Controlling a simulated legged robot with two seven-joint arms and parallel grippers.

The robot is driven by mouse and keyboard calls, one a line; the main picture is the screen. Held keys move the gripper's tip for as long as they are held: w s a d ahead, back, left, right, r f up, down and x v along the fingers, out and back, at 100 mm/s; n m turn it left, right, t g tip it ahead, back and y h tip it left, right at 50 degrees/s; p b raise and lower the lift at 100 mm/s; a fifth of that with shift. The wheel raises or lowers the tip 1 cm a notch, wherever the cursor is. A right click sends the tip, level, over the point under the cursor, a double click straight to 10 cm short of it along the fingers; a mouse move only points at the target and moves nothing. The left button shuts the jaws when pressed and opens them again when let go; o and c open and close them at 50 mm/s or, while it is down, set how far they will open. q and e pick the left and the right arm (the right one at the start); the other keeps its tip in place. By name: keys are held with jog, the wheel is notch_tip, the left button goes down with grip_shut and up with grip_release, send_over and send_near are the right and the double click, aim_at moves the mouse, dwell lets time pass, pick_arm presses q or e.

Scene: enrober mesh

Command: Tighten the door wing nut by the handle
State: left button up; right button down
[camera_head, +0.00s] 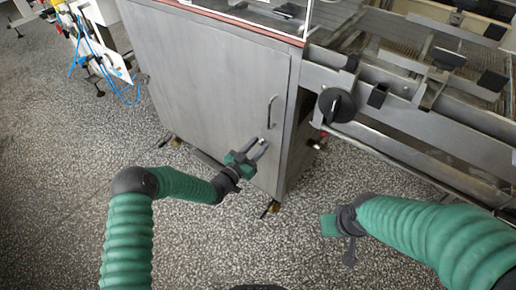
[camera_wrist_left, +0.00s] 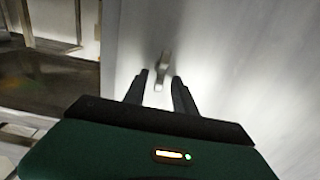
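The grey metal cabinet door (camera_head: 210,85) has a bar handle (camera_head: 271,112) near its right edge. A small pale wing nut (camera_head: 262,141) sits on the door just below the handle. My left gripper (camera_head: 258,150) is at the door with its fingers apart, close around or just short of the wing nut. In the left wrist view the wing nut (camera_wrist_left: 161,69) shows between and slightly beyond the two dark fingertips (camera_wrist_left: 160,78); I cannot tell whether they touch it. My right gripper (camera_head: 345,240) hangs over the floor at the right, its fingers unclear.
A round black knob (camera_head: 336,105) and metal rails (camera_head: 430,120) of the machine stick out to the right of the cabinet. The speckled floor (camera_head: 200,245) in front is clear. Blue cables (camera_head: 122,92) hang from equipment at the upper left.

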pick_arm(q)
jog(key=shift+c, duration=0.2)
grip_shut()
